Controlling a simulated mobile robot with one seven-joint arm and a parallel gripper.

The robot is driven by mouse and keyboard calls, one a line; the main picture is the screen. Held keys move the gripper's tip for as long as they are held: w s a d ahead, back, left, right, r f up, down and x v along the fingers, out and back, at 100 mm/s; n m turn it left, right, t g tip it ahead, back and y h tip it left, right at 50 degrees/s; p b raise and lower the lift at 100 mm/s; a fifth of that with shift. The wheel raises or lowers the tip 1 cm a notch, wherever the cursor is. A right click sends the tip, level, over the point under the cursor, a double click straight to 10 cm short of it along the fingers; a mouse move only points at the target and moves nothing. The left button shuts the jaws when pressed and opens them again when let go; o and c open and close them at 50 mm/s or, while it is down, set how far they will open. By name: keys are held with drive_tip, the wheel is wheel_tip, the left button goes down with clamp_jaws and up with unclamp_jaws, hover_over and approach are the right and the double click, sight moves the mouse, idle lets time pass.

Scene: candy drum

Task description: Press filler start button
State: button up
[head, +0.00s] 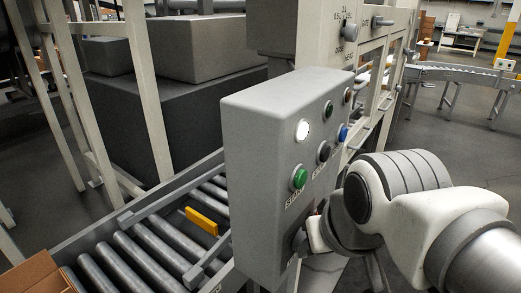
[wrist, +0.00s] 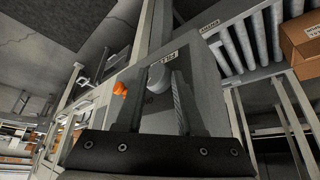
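A grey control box (head: 262,175) stands in the middle of the head view. Its face carries a green button (head: 299,177), a lit white button (head: 302,130), a black button (head: 324,151) and a blue button (head: 343,133); their lettering is hard to read. In the wrist view, a pale round button (wrist: 158,79) sits on a grey panel under a label (wrist: 170,58) that seems to begin with FILL. My gripper (wrist: 157,88) is open, its two dark fingers either side of that button in the picture. Contact cannot be told. In the head view my wrist mostly hides the fingers.
An orange knob (wrist: 120,89) sits left of the fingers. A roller conveyor (head: 150,250) with a yellow block (head: 202,221) runs behind the box. A cardboard box (head: 35,275) is at the lower left. Machine frame posts stand behind the control box.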

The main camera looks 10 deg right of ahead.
idle(0.4)
clamp_jaws()
idle(1.5)
